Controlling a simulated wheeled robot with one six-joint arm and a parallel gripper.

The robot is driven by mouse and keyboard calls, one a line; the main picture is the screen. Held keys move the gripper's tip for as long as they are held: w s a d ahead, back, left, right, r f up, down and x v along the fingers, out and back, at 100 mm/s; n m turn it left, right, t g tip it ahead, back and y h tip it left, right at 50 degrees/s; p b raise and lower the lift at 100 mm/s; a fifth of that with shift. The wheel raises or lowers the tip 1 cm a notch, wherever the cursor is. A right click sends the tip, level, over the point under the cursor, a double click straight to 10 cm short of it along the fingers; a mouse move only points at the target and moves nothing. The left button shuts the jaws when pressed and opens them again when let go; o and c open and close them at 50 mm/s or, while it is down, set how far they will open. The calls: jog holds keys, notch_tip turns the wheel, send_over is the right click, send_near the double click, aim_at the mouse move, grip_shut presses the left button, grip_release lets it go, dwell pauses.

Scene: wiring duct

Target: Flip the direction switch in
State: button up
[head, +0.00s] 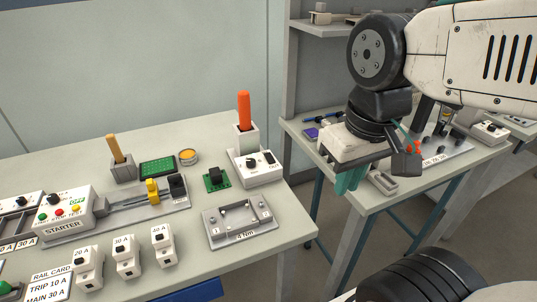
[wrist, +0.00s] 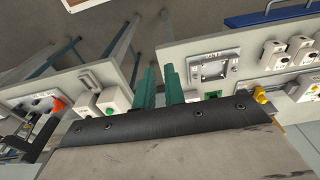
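The direction switch is most likely the white box (head: 258,168) with a black knob and an "OUT" label, near the right end of the left bench in the head view. The knob's exact setting is too small to read. My gripper (head: 350,180) hangs to its right, apart from it, over the gap between the benches. In the wrist view my gripper's teal fingers (wrist: 160,88) point away with a narrow gap between them and nothing held. In that view the switch is mostly or wholly hidden behind the fingers and gripper body.
An orange-handled tool (head: 244,108) stands upright in a holder directly behind the switch. A green board (head: 216,181) sits left of it, and a grey metal bracket (head: 238,218) in front. The right bench (head: 378,200) carries several small devices below my arm.

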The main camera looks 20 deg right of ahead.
jog(key=shift+w+f+g, duration=0.3)
jog(key=shift+w, duration=0.05)
grip_shut()
jog(key=n+t, duration=0.1)
jog(key=n, duration=1.7)
send_over(265, 154)
jog(key=s, duration=0.2)
jog(key=shift+s+a+f, duration=0.1)
jog(key=shift+s+f, duration=0.05)
jog(key=shift+f, duration=0.4)
jog(key=f, duration=0.4)
jog(key=w+f, duration=0.1)
jog(key=f, duration=0.4)
jog(key=w+f, duration=0.1)
jog(key=f, duration=0.4)
jog(key=shift+w, duration=0.1)
